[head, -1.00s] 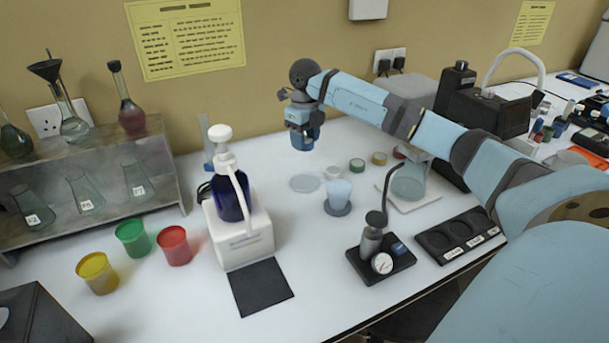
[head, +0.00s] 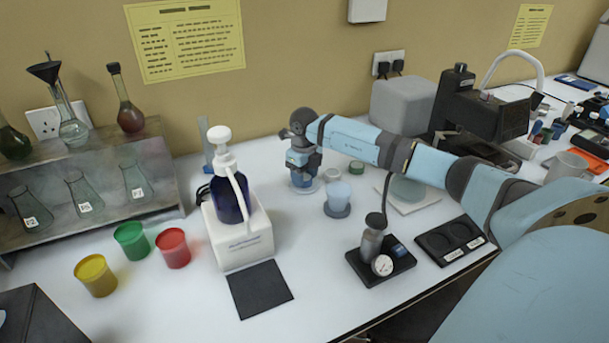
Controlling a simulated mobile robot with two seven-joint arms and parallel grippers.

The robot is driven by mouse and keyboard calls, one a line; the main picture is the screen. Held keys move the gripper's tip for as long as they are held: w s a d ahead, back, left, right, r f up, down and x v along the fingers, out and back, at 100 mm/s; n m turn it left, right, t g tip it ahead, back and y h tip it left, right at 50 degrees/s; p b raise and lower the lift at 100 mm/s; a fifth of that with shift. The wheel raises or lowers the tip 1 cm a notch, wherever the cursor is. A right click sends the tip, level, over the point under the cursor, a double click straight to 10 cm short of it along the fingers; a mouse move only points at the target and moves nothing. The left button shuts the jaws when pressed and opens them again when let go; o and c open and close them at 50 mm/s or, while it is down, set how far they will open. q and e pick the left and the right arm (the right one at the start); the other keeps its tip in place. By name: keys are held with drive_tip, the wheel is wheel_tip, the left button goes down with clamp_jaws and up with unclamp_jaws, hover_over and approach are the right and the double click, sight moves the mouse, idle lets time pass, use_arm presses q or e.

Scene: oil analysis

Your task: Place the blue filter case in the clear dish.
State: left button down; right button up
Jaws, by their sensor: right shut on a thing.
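My right gripper (head: 302,168) is shut on the blue filter case (head: 302,179) and points down at the back of the bench. I cannot tell whether the case touches the dish floor. My left gripper is not in view.
A pale blue cup (head: 338,194) stands in front. The blue pump bottle (head: 230,198) in its white holder (head: 240,240) stands to the left.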

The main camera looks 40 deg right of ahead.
sight(305, 177)
drive_tip(key=shift+f, duration=0.1)
drive_tip(key=o, duration=0.9)
wheel_tip(305, 177, up, 12)
idle(0.4)
